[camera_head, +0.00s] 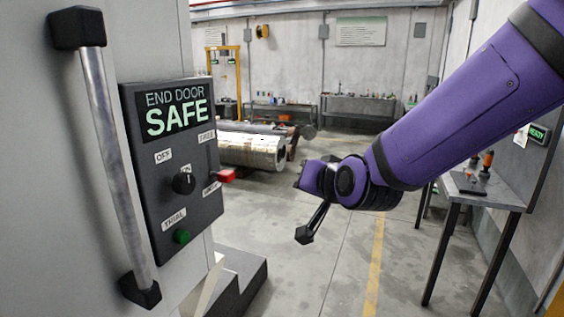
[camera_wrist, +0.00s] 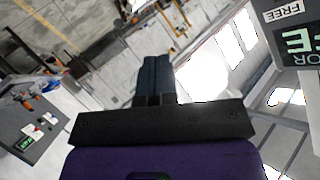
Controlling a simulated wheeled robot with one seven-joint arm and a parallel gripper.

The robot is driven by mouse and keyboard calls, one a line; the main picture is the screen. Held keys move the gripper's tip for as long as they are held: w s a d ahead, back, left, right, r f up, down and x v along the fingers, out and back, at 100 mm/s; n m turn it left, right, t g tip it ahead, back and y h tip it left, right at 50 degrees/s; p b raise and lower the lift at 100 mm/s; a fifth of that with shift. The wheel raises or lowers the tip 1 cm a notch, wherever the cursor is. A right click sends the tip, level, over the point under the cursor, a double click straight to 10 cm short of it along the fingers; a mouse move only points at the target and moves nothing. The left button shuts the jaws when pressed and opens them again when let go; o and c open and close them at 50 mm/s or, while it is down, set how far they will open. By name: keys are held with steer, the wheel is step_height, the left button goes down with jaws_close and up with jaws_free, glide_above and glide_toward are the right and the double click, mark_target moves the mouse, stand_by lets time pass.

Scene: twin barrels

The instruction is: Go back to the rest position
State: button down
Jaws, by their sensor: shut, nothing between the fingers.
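My gripper (camera_head: 304,236) hangs at the end of my purple arm in the middle of the head view, in free air to the right of the control panel. In the wrist view its dark fingers (camera_wrist: 153,78) lie side by side, closed with nothing between them. The black control panel (camera_head: 170,160) reads "END DOOR SAFE". It has a black knob, a green button near the bottom and a red-tipped lever on its right side. A clear gap shows between my gripper and the panel. The panel's edge also shows in the wrist view (camera_wrist: 296,40), at the right.
A grey door with a metal bar handle (camera_head: 115,160) stands at the left. A small table (camera_head: 481,190) with tools stands at the right. A large metal cylinder (camera_head: 250,150) lies behind the panel. Benches (camera_head: 360,105) line the back wall. The floor below my gripper is clear.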

steer(key=s+d+r+n+g+h, duration=0.1)
steer(key=s+d+r+g, duration=0.1)
steer(key=s+d, duration=0.35)
steer(key=s+d+r+g+h, duration=0.1)
steer(key=s+d+r, duration=0.1)
steer(key=d, duration=0.6)
steer(key=s+d+g+h, duration=0.3)
steer(key=s+d, duration=0.8)
steer(key=s, duration=0.5)
steer(key=shift+d+r+g, duration=0.3)
steer(key=shift+g, duration=0.2)
steer(key=shift+w+a, duration=0.1)
